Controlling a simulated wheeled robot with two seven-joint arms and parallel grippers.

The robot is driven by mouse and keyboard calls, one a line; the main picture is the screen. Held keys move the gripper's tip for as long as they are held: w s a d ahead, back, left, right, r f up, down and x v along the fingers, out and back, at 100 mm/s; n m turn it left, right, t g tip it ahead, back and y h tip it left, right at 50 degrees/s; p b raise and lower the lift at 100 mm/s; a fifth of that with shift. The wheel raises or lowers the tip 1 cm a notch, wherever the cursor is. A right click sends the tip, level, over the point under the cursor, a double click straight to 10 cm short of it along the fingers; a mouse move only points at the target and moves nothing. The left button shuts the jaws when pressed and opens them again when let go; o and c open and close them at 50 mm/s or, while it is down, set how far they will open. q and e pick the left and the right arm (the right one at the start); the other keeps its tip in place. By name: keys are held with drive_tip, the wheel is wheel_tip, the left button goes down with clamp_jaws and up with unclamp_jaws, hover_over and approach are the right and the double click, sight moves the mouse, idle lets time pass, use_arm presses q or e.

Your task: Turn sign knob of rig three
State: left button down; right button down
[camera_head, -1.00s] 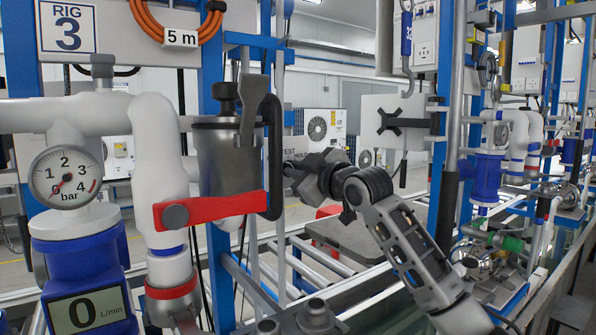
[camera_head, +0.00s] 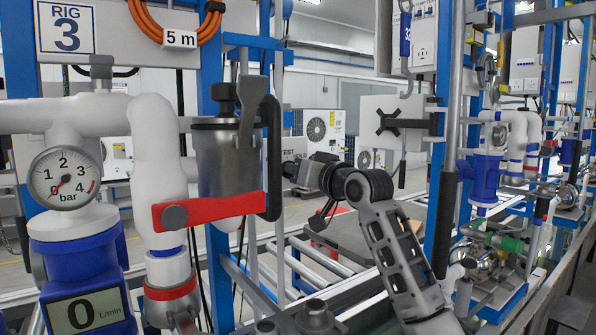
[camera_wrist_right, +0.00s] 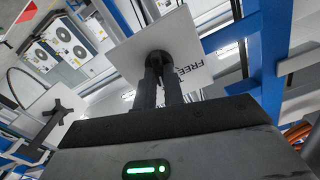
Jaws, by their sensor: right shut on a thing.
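The rig three sign is a white plate (camera_wrist_right: 178,45) with the letters "FREE" partly showing in the right wrist view. A dark round knob (camera_wrist_right: 158,60) sits on its face. My right gripper (camera_wrist_right: 160,75) is shut on this knob, its two dark fingers coming up to it from below in that view. In the head view the right gripper (camera_head: 293,170) reaches left to behind the black handle of the filter housing, and its fingertips are mostly hidden. Part of the sign (camera_head: 288,153) shows there with the word "TEST". My left gripper is not in view.
A "RIG 3" label (camera_head: 67,27) marks the near rig. A grey filter housing (camera_head: 222,165) and a red lever (camera_head: 208,211) stand left of my gripper. A white panel with a black cross-shaped handle (camera_head: 388,122) and a blue post (camera_head: 440,180) stand to the right.

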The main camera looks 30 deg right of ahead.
drive_tip(key=m, duration=0.5)
drive_tip(key=shift+f+m, duration=0.15)
drive_tip(key=shift+m, duration=0.15)
idle(0.5)
drive_tip(key=c, duration=1.5)
unclamp_jaws()
drive_tip(key=shift+d, duration=0.1)
